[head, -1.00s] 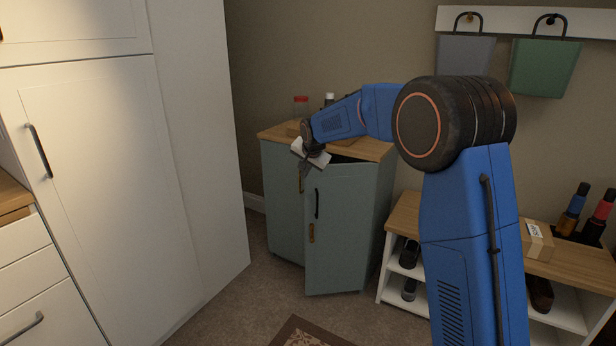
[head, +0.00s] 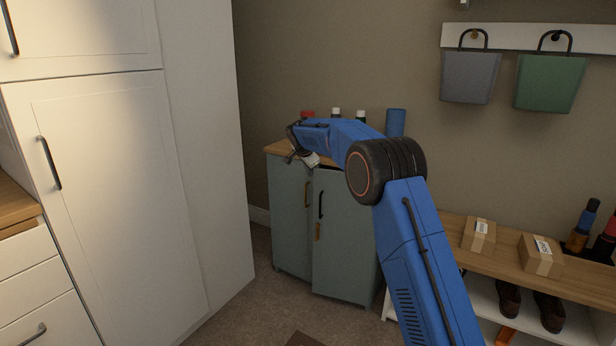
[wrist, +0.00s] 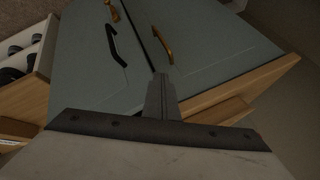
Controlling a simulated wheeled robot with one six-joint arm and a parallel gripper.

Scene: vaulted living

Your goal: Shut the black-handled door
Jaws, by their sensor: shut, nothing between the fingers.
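The grey-green cabinet's right door (head: 345,245) has a black handle (head: 321,204), which also shows in the wrist view (wrist: 115,46). The left door has a brass handle, seen in the wrist view (wrist: 163,46). My gripper (head: 291,157) is at the cabinet's top front edge, by the left door. In the wrist view its fingers (wrist: 159,82) are shut and empty, pointing toward the seam; contact cannot be told.
Several bottles stand on the cabinet's wooden top (head: 285,149). A tall white cupboard (head: 120,190) is at the left. A shoe bench (head: 510,264) with boxes and shoes is at the right.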

